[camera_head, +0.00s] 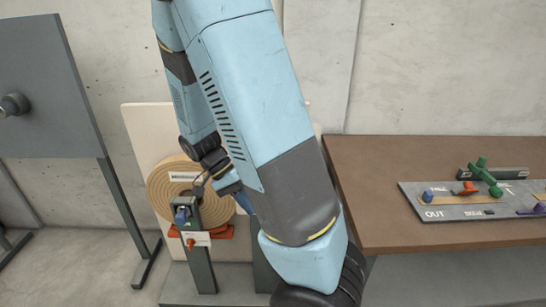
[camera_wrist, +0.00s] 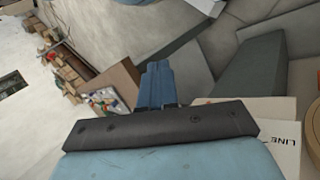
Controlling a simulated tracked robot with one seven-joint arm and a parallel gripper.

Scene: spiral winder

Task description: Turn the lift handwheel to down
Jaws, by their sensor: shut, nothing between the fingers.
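I cannot pick out the lift handwheel for certain in either view, and no "down" mark can be read. In the head view my arm covers the middle of the scene and hides part of the roll.
A brown table (camera_head: 400,165) at the right bears a grey panel (camera_head: 455,213) marked OUT, with a green cross-shaped handle (camera_head: 484,176), an orange lever (camera_head: 467,188) and blue and purple knobs. A dark upright board (camera_head: 50,90) with a black knob stands at the left.

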